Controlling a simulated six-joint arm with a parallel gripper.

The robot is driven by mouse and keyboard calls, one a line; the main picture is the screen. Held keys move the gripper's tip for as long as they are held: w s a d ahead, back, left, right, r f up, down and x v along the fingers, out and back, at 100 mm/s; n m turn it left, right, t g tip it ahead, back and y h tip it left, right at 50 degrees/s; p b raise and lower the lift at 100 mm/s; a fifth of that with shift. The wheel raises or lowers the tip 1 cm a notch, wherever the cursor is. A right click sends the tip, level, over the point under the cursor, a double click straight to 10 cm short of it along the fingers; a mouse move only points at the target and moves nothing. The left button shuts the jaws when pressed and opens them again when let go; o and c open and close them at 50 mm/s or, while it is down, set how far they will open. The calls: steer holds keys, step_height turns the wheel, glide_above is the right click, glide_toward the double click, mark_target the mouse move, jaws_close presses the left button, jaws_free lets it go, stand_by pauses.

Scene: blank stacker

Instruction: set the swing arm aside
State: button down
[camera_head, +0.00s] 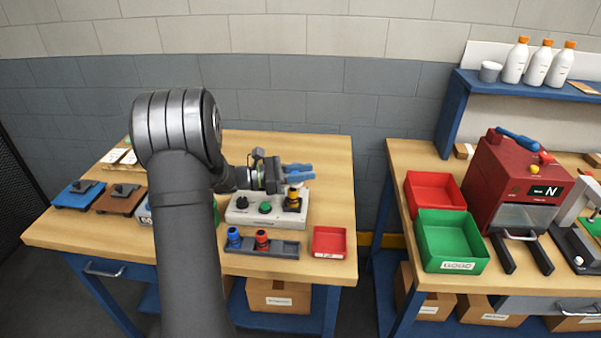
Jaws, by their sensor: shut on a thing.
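My gripper (298,173) has blue fingers and reaches right over the light grey control box (266,217) on the left bench. Its fingers are closed at the top of a yellow-and-black piece (292,202), which stands upright at the right end of the box. The fingertips partly hide the contact. No part is clearly recognisable as a swing arm. My own arm covers the middle of the left bench.
A dark rack (283,250) holds a blue and a red piece in front of the box. A small red tray (329,242) is beside it. The right bench carries a green tray (452,240), another red tray (434,191) and a red machine (520,180). A gap separates the benches.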

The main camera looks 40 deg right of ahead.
steer(key=d+n+t, duration=0.6)
steer(key=n+t, duration=0.4)
steer(key=t, duration=0.6)
steer(key=shift+w+d+n+h, duration=0.15)
steer(key=shift+d+n+h, duration=0.2)
steer(key=shift+n+h, duration=0.05)
steer(key=shift+t, duration=0.3)
steer(key=c, duration=1.2)
jaws_free()
steer(key=v, duration=1.7)
steer(key=shift+a, duration=0.2)
